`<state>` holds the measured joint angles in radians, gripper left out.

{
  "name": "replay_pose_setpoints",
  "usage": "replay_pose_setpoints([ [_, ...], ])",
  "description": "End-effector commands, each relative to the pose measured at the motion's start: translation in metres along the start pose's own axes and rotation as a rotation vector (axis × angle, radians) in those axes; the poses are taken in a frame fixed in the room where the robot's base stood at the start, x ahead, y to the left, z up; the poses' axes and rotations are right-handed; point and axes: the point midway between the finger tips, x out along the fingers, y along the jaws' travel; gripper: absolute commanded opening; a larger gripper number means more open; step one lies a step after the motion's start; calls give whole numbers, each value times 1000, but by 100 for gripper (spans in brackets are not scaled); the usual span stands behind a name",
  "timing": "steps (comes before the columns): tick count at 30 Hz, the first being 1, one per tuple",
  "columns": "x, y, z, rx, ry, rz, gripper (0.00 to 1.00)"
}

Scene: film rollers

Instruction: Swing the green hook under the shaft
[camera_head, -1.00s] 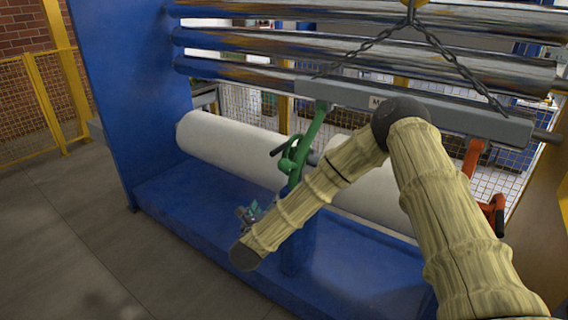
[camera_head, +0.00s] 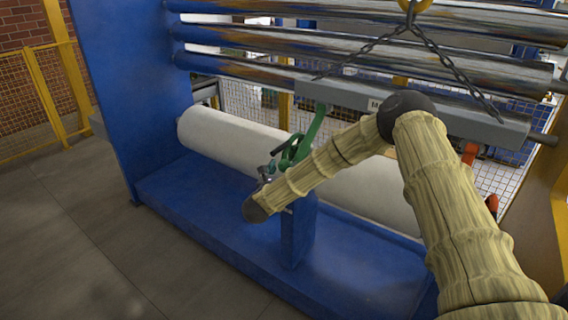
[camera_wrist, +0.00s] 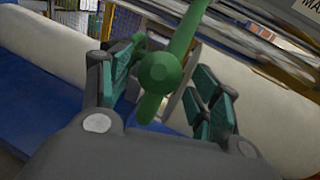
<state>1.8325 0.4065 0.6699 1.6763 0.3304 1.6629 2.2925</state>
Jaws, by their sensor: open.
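The green hook (camera_head: 314,125) hangs from the left part of the grey lifting beam (camera_head: 345,93), in front of the white rolls. Its lower part is partly hidden by my arm. My gripper (camera_head: 268,172) is at the hook's lower end in the head view, largely hidden by my wrist. In the wrist view my gripper (camera_wrist: 168,72) is open, with a finger on either side of the green hook's round knob (camera_wrist: 165,70). Gaps show between the knob and the fingers. The shaft cannot be made out clearly behind the hook and my arm.
A white roll (camera_head: 235,140) lies behind the hook, above the blue base (camera_head: 200,190). An orange-red hook (camera_head: 469,154) hangs at the beam's right end, partly hidden by my arm. Chains (camera_head: 350,55) rise from the beam. Floor (camera_head: 80,230) is clear at left.

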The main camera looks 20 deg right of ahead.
Motion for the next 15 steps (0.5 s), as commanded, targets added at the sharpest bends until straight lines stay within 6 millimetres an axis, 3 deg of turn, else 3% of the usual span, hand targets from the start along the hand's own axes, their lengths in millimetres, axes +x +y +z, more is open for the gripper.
replay_pose_setpoints([
  [6,16,0,1,0,0,0,63],
  [15,19,0,0,0,0,1,63],
])
